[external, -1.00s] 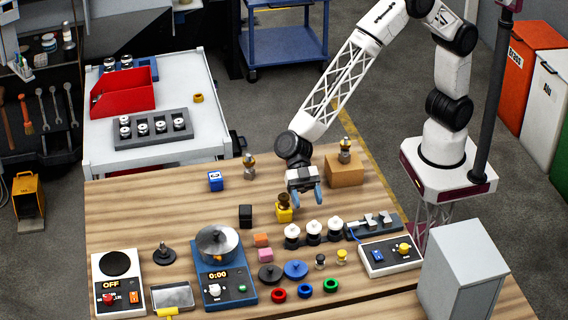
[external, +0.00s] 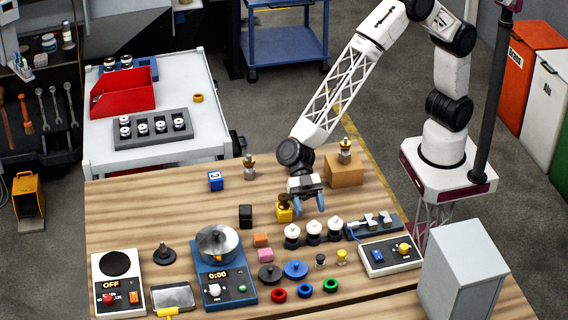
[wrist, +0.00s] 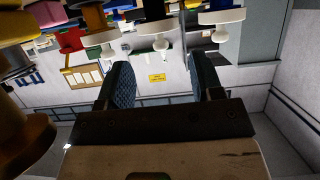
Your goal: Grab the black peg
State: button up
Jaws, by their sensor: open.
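Blue and black discs (external: 296,270) and coloured rings (external: 330,286) lie near the black peg. A control box (external: 390,257) is to the right.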

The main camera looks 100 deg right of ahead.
aim_at(314, 221)
jog(key=shift+x, duration=2.55)
jog(key=shift+r, duration=0.1)
jog(key=shift+c, duration=0.2)
jog(key=c, duration=0.8)
